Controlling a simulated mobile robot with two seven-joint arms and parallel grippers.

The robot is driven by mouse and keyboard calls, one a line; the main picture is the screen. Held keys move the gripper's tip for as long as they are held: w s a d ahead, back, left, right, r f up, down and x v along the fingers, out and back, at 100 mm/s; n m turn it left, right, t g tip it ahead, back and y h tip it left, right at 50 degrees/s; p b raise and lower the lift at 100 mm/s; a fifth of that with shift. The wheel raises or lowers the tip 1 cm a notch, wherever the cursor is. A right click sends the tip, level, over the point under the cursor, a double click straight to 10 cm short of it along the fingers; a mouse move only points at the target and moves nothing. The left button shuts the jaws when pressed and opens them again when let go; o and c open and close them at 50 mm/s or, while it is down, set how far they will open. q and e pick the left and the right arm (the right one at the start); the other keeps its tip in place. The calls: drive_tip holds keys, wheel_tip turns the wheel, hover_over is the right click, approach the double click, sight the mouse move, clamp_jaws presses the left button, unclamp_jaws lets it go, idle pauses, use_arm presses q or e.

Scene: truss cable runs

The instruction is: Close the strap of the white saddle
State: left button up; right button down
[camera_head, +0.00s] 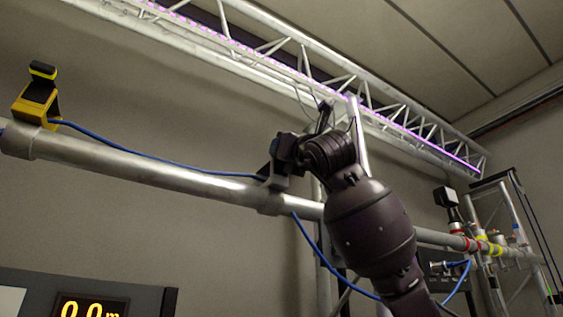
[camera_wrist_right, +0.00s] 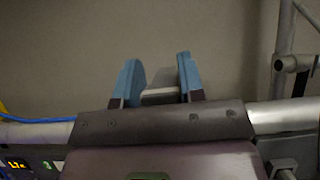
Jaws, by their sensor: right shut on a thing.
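In the right wrist view, the two blue fingers of my right gripper (camera_wrist_right: 160,85) stand on either side of a pale piece, likely the strap of the white saddle (camera_wrist_right: 160,97). The gripper is shut on it. The saddle's lower part is hidden behind my gripper body, so I cannot tell how the strap sits. In the head view my right gripper (camera_head: 277,158) is at the horizontal pipe (camera_head: 150,172), just above a grey clamp on it. The blue cable (camera_head: 160,159) runs along the pipe to this spot. My left gripper is not in view.
A yellow saddle (camera_head: 37,102) with a black-and-yellow top stands on the pipe at the left. A lit truss (camera_head: 300,75) crosses above. A dark display panel (camera_head: 90,303) is at lower left. Red and yellow bands (camera_head: 482,246) mark the pipe at right.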

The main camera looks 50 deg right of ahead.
drive_tip(key=shift+s+a+r, duration=0.15)
drive_tip(key=shift+s, duration=0.2)
drive_tip(key=c, duration=1)
unclamp_jaws()
drive_tip(key=shift+s+r, duration=0.1)
drive_tip(key=shift+s, duration=0.1)
drive_tip(key=shift+o, duration=1.2)
drive_tip(key=shift+s+r, duration=0.1)
drive_tip(key=shift+s, duration=0.3)
drive_tip(key=shift+o, duration=0.2)
drive_tip(key=shift+w+f, duration=0.25)
drive_tip(key=shift+w, duration=0.25)
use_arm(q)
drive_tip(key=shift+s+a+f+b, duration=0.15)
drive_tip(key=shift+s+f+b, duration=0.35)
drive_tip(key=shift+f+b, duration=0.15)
use_arm(e)
drive_tip(key=v, duration=1)
drive_tip(key=shift+s+f, duration=0.15)
drive_tip(key=shift+s, duration=0.2)
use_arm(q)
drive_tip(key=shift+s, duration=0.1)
